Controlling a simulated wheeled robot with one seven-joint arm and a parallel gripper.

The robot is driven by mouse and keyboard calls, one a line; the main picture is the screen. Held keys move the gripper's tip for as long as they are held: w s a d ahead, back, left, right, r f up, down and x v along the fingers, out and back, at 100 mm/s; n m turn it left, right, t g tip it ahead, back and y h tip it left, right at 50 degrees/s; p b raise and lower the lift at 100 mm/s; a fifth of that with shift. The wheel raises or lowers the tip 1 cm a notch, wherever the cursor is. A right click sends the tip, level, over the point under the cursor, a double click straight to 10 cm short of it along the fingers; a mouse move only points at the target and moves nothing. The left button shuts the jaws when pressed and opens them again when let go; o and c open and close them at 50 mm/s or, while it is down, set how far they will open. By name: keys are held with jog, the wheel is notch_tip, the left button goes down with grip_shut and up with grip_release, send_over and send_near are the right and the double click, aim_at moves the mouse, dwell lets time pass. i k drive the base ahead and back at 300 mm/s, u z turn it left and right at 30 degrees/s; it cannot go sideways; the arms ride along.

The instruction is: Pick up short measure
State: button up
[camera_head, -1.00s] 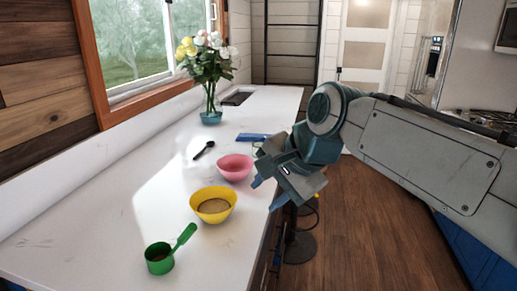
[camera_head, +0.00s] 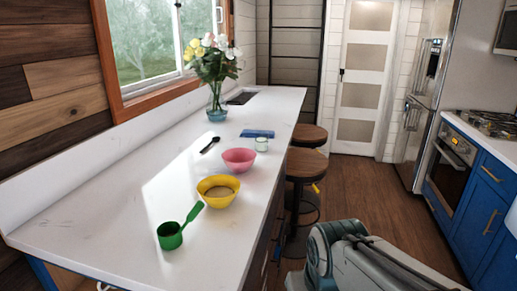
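A green measuring cup (camera_head: 171,237) stands on the white counter near its front end. Its handle points up and to the right in the picture, and the cup's inside is dark. A black spoon-like utensil (camera_head: 210,145) lies farther back on the counter, left of the pink bowl. I cannot tell which of the two is called the short measure. Part of my arm shows at the bottom right, low beside the counter. My gripper is out of the picture, and nothing covers the green cup or the black utensil.
A yellow bowl (camera_head: 218,190) with brownish contents, a pink bowl (camera_head: 239,160), a white cup (camera_head: 262,144), a blue flat item (camera_head: 257,133) and a flower vase (camera_head: 217,104) stand on the counter (camera_head: 110,215). Stools (camera_head: 306,164) stand along its right side. The floor (camera_head: 370,190) beyond is open.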

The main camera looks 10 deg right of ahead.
aim_at(261, 137)
jog(key=u, duration=1.05)
jog(key=k, duration=0.1)
jog(key=z, duration=2.2)
jog(key=i, duration=1.1)
jog(key=u, duration=0.4)
jog(key=i, duration=1)
jog(key=u, duration=0.8)
